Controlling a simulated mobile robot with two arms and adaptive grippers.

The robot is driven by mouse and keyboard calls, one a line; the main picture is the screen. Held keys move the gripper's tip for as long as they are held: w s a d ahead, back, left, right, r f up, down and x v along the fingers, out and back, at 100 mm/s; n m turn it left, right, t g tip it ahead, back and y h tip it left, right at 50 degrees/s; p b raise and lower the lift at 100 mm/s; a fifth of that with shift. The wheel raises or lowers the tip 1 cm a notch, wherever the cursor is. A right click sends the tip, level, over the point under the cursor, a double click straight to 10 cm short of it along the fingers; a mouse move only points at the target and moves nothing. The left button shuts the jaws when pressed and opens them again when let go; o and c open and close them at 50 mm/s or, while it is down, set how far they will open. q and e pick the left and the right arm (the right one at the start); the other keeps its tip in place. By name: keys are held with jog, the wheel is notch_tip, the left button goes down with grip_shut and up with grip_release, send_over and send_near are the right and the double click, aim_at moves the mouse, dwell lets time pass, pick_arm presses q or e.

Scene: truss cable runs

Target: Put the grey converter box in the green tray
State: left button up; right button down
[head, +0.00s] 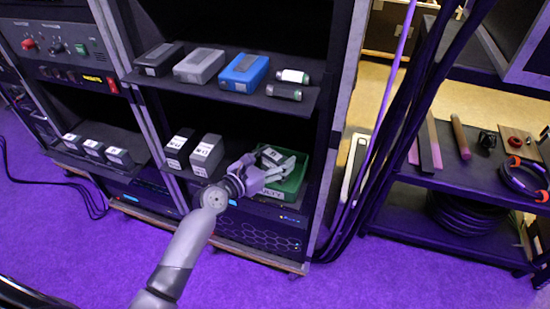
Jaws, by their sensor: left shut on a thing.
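The green tray (292,187) sits at the right end of the lower rack shelf, with a white label on its front. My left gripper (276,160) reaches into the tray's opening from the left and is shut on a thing. Its fingers and wrist cover most of that thing, and I cannot make out what it is. A grey box (199,65) lies on the upper shelf, between a black box (159,58) and a blue box (244,72), apart from my gripper. My right gripper is not in view.
Two small cylinders (284,91) lie at the upper shelf's right end, above my gripper. Rack posts flank the bay. Dark cables (385,135) hang to the right.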

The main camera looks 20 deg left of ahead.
pick_arm(q)
jog(key=o, duration=1.4)
jog(key=shift+r, duration=0.15)
jog(key=v, duration=1.2)
jog(key=shift+s, duration=0.1)
